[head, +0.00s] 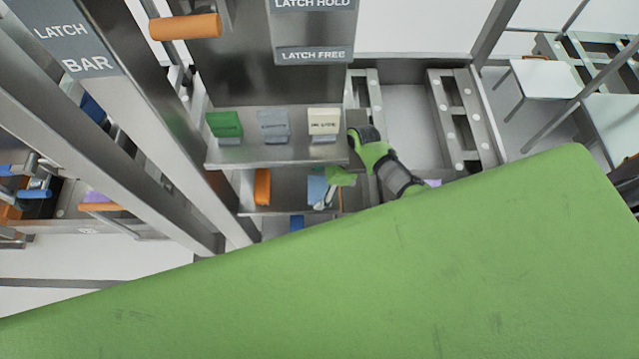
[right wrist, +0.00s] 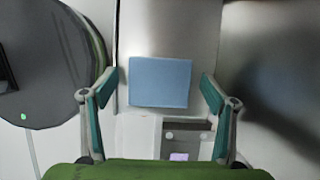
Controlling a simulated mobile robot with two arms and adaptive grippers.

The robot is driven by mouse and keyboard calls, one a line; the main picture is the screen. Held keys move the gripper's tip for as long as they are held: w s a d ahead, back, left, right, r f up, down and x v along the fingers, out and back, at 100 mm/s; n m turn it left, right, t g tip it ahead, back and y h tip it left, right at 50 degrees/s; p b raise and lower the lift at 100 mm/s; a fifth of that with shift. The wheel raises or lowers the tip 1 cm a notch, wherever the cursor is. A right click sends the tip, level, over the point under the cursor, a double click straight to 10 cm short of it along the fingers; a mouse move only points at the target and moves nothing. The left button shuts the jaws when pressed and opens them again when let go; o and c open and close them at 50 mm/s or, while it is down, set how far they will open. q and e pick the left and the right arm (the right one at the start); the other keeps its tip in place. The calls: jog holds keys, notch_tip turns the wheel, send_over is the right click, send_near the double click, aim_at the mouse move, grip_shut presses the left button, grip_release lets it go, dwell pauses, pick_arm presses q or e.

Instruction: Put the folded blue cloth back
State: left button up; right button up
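The folded blue cloth (head: 316,187) is a light blue flat square on the lower metal shelf (head: 285,210). In the right wrist view the cloth (right wrist: 160,82) lies between and ahead of my two fingers, with a gap on each side. My right gripper (head: 322,201) is open and empty beside the cloth; it also shows in the right wrist view (right wrist: 158,90). It partly covers the cloth in the head view. My left gripper is not in view.
The upper shelf (head: 280,155) above carries a green block (head: 224,124), a grey block (head: 273,126) and a cream block (head: 323,121). An orange item (head: 262,187) stands left on the lower shelf. Metal posts rise at the left. A white table (head: 545,78) stands at the right.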

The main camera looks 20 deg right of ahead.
aim_at(325, 187)
jog(key=shift+f+b, duration=0.15)
jog(key=shift+b, duration=0.4)
jog(key=shift+d+r, duration=0.1)
jog(key=shift+r, duration=0.1)
jog(key=p+v, duration=0.1)
jog(key=v, duration=0.3)
jog(key=shift+r, duration=0.35)
jog(key=s+d, duration=0.3)
jog(key=d, duration=0.9)
jog(key=shift+s, duration=0.2)
